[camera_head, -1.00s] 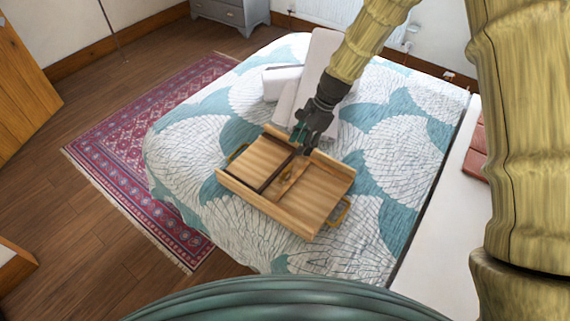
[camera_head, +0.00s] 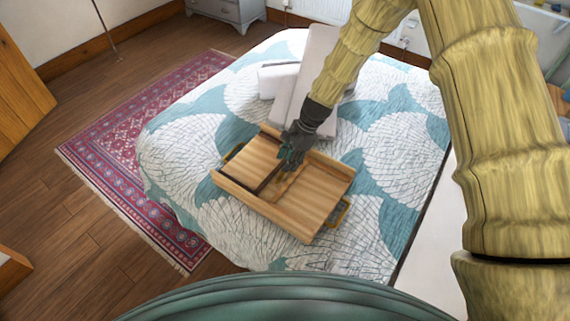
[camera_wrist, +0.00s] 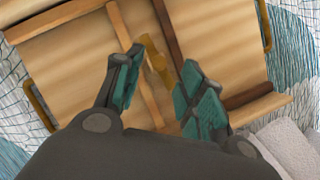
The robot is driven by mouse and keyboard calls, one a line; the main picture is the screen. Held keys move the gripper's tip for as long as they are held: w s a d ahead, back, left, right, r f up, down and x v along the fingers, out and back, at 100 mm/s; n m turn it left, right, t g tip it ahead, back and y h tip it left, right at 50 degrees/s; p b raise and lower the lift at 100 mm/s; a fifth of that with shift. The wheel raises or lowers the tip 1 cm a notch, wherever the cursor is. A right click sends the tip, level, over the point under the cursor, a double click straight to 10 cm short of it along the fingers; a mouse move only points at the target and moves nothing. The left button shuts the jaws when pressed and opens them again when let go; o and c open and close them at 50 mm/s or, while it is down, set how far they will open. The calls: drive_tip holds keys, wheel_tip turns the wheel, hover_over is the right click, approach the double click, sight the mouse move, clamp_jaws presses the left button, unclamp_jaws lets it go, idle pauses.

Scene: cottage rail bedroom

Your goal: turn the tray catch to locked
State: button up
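The wooden tray (camera_head: 318,203) lies on the bed, with a brass handle (camera_head: 338,212) at its right end and another at its left. In the wrist view the tray (camera_wrist: 70,60) fills most of the picture. The tray catch, a small brass-coloured piece (camera_wrist: 157,62), sits near a light wooden strip and a dark strip. My gripper (camera_head: 289,158) is over the tray's middle in the head view. In the wrist view its teal-padded fingers (camera_wrist: 158,92) are apart, with the catch just beyond and between the tips. I cannot tell whether they touch it.
The bed's patterned cover (camera_head: 390,125) surrounds the tray. Grey-white pillows (camera_head: 283,80) lie behind it, close to my arm. A red rug (camera_head: 110,150) lies on the floor at the left.

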drive_tip(key=shift+p+x, duration=0.35)
drive_tip(key=shift+x, duration=1.35)
drive_tip(key=shift+d, duration=0.1)
clamp_jaws()
